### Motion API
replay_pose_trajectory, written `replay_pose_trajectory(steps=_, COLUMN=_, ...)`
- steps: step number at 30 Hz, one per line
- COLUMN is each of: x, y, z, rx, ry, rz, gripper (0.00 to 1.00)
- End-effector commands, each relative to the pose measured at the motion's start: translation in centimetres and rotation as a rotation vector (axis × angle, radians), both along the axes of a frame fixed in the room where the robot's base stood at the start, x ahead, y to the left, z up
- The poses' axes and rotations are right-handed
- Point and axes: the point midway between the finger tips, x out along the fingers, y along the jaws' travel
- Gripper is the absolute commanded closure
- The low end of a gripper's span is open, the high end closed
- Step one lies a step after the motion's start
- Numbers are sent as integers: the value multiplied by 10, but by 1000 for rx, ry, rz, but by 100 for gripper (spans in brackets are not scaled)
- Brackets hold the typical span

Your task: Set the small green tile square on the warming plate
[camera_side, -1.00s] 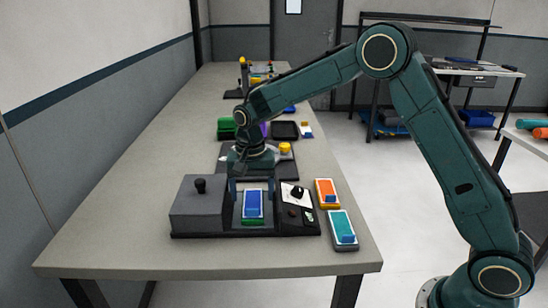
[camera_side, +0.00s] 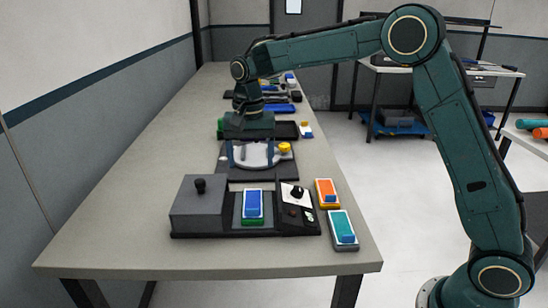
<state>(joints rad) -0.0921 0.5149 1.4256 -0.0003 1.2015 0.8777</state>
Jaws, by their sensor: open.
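My gripper (camera_side: 252,158) is open, pointing down over the middle of the bench, with its two fingers spread apart and nothing visible between them. A bit of green (camera_side: 220,125) shows at the left edge of the gripper body; the rest of it is hidden, so I cannot tell whether it is the small green tile. Nearer the camera, a dark station (camera_side: 271,231) has a grey box with a black knob and a dial panel. Its recessed plate (camera_side: 238,212) may be the warming plate.
A pale round fixture with a yellow knob (camera_side: 284,148) stands behind the station, near my fingers. The left side of the bench (camera_side: 130,190) is clear.

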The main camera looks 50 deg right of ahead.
Motion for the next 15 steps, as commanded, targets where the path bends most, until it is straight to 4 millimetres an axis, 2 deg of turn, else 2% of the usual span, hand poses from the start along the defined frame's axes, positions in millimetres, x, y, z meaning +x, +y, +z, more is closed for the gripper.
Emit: replay_pose_trajectory(steps=15, x=-4, y=-1, z=5, rx=1, ry=-8, rz=11, gripper=28)
